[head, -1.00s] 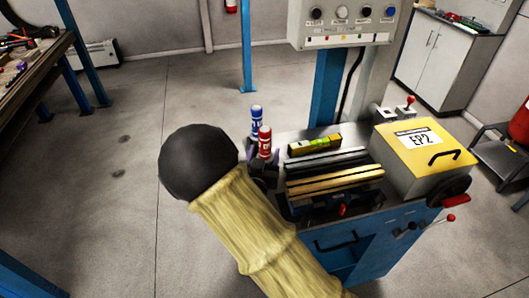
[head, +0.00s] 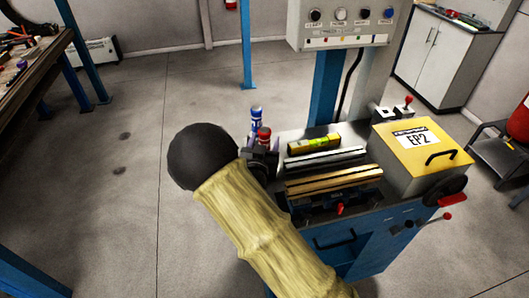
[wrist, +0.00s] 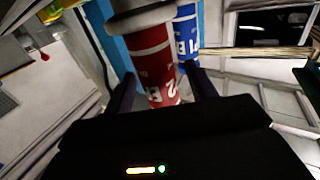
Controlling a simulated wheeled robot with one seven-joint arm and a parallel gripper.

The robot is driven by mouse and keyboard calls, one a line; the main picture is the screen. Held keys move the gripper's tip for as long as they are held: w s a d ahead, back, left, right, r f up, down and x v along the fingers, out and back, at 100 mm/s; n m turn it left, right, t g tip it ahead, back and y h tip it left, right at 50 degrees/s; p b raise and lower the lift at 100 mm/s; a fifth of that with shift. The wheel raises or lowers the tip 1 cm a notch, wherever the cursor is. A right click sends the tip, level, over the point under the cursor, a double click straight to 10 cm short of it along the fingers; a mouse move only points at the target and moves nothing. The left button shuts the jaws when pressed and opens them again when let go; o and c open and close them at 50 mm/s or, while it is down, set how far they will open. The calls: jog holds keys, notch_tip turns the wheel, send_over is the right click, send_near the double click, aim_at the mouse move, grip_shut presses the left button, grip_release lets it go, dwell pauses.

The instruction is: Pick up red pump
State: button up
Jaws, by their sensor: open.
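The red pump (head: 264,134) is a red cylinder with white bands and a pale top. It stands at the left end of the workbench in the head view, its lower part hidden by my gripper (head: 262,158). In the wrist view the red pump (wrist: 153,68) shows between the two dark fingers of my gripper (wrist: 162,88). The fingers are apart, with a gap visible on the right side; I cannot tell whether the left finger touches it. A blue pump (head: 256,115) stands right behind the red one and shows close beside it in the wrist view (wrist: 187,35).
On the metal workbench (head: 290,133) lie a yellow-green level (head: 314,144) and several long bars (head: 333,181). A yellow box marked EP2 (head: 400,165) stands at the right. A control panel (head: 340,22) rises behind. The floor to the left is clear.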

grip_shut()
jog(key=shift+r, duration=0.1)
notch_tip(320, 180, up, 10)
jog(key=shift+f+b, duration=0.1)
jog(key=shift+b, duration=0.45)
dwell(0.5)
